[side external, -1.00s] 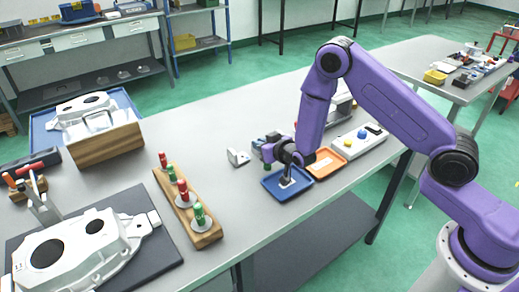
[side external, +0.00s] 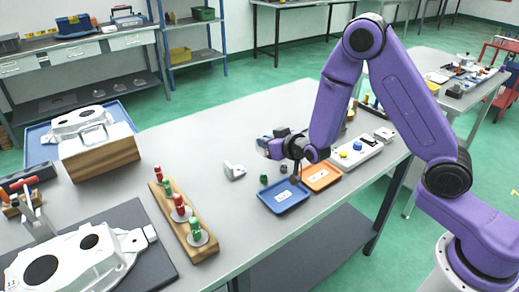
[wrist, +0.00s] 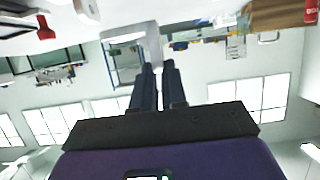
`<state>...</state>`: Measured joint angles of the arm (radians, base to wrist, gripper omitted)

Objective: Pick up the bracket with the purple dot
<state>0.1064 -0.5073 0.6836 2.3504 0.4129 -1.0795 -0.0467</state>
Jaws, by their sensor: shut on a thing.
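My gripper (side external: 295,177) points down above the far right part of the blue tray (side external: 272,199). In the wrist view its two dark fingers (wrist: 159,72) are close together, shut on a light grey angled bracket (wrist: 153,42) at their tips. In the side external view the held bracket is too small and dark to make out clearly. No purple dot shows on the side I see. Another pale bracket (side external: 234,171) lies on the table left of the tray.
An orange tray (side external: 334,180) with a label lies right of the blue tray. A white box with coloured knobs (side external: 357,150) stands behind it. Small dark green parts (side external: 263,179) lie near the blue tray. A wooden block with red and green pieces (side external: 205,249) stands left.

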